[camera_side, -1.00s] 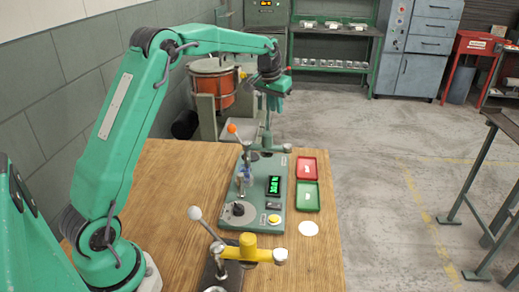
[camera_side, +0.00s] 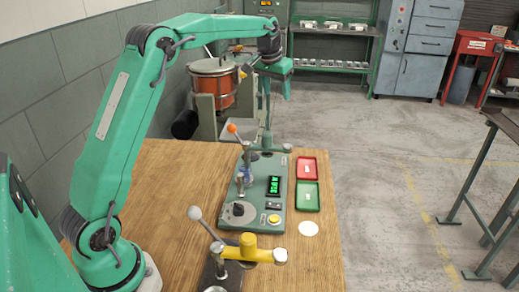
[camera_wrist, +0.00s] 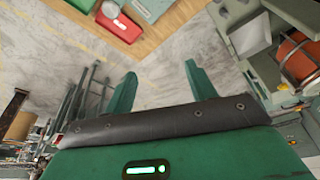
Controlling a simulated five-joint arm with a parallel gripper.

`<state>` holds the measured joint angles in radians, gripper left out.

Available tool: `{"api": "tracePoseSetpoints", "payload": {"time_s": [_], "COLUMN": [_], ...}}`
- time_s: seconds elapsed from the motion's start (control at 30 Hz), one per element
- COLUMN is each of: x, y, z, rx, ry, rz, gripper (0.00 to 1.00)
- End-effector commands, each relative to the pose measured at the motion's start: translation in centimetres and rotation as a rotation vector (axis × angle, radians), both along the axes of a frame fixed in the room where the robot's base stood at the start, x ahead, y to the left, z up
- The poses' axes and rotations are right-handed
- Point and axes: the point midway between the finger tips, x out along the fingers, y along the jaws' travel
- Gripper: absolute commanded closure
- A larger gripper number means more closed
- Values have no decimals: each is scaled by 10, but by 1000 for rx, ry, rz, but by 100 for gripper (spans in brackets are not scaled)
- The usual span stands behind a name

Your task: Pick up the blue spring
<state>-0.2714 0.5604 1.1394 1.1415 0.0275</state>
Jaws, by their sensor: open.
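A small blue part (camera_side: 247,174), seemingly the blue spring, sits on the green coiler machine (camera_side: 249,212) below its orange-knobbed lever. It is too small and partly hidden for me to make out its coils. My gripper (camera_side: 281,88) is raised in the air above and beyond the far end of the machine, well apart from the blue part. In the wrist view my gripper (camera_wrist: 160,72) shows two green fingers spread apart with only floor between them. The blue part cannot be made out in the wrist view.
A red tray (camera_side: 316,175) and a green tray (camera_side: 316,205) lie right of the machine, with a white disc (camera_side: 309,228) nearer. A yellow lever fixture (camera_side: 249,249) stands in front. An orange drum (camera_side: 214,90) stands behind the wooden table (camera_side: 175,180). The table's left part is clear.

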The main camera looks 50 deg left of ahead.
Motion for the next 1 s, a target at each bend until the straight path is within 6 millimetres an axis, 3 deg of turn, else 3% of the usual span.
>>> {"api": "tracePoseSetpoints", "payload": {"time_s": [0.37, 1.0], "x": [-28, -115], "y": [-4, -21], "z": [-2, -2], "rx": [59, 152], "ry": [80, 258], "rz": [-278, -1155], "gripper": [44, 44]}}
